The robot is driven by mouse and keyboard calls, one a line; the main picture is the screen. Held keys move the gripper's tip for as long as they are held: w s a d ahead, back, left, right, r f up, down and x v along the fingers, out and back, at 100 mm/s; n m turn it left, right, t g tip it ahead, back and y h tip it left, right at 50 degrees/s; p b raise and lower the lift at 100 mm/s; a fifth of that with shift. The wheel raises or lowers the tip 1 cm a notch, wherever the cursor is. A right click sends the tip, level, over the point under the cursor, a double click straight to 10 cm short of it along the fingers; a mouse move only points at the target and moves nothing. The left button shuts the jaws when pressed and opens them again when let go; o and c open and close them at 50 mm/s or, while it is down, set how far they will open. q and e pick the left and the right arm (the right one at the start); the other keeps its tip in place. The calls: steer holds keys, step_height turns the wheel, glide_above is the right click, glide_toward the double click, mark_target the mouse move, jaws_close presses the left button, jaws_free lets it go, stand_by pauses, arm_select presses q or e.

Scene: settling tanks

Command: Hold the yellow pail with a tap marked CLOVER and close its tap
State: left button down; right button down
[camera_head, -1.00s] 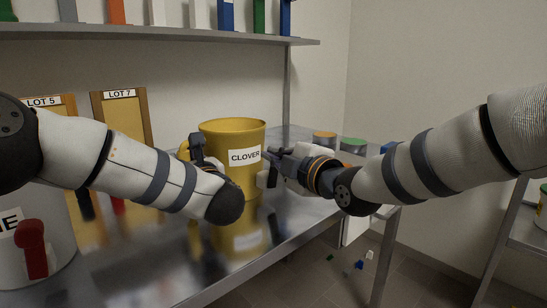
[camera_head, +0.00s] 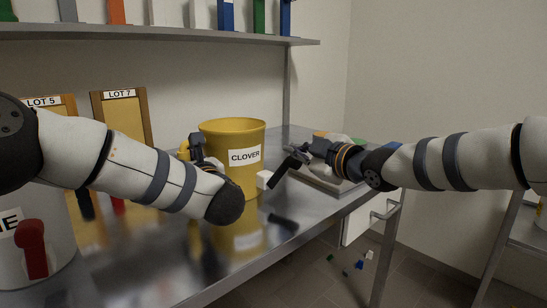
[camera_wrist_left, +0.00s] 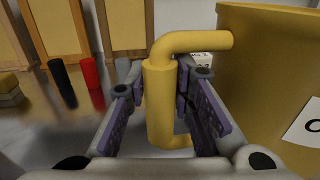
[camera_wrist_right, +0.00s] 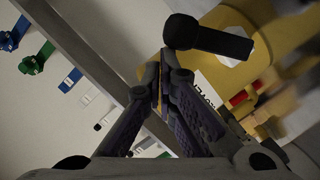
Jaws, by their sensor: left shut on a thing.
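The yellow pail (camera_head: 232,135) marked CLOVER stands upright on the steel bench. My left gripper (camera_head: 197,142) is shut on the pail's yellow side handle (camera_wrist_left: 160,105), its fingers on either side of the upright bar. A pale block (camera_head: 264,180) low on the pail's right side appears to be the tap. A dark lever (camera_head: 284,174) slants up and right from it; a dark lever (camera_wrist_right: 208,40) also shows close up in the right wrist view. My right gripper (camera_head: 299,150) is to the right of the pail, its fingers together and seemingly empty, apart from the lever.
A pale container (camera_head: 30,255) with a red tap lever stands at the front left. Clipboards labelled LOT 5 (camera_head: 45,110) and LOT 7 (camera_head: 120,105) lean at the back. A shelf (camera_head: 160,33) runs above. A tray (camera_head: 325,180) lies under my right arm; small scraps lie on the floor.

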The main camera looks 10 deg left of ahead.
steer(key=shift+w+d+f, duration=0.65)
steer(key=shift+w+f, duration=0.05)
steer(key=shift+f, duration=0.2)
steer(key=shift+w+d+f, duration=0.65)
steer(key=shift+w+f, duration=0.05)
steer(key=shift+f, duration=0.15)
stand_by(0.4)
steer(key=s+d+r, duration=0.6)
steer(key=s, duration=0.2)
steer(key=shift+d, duration=0.1)
stand_by(0.4)
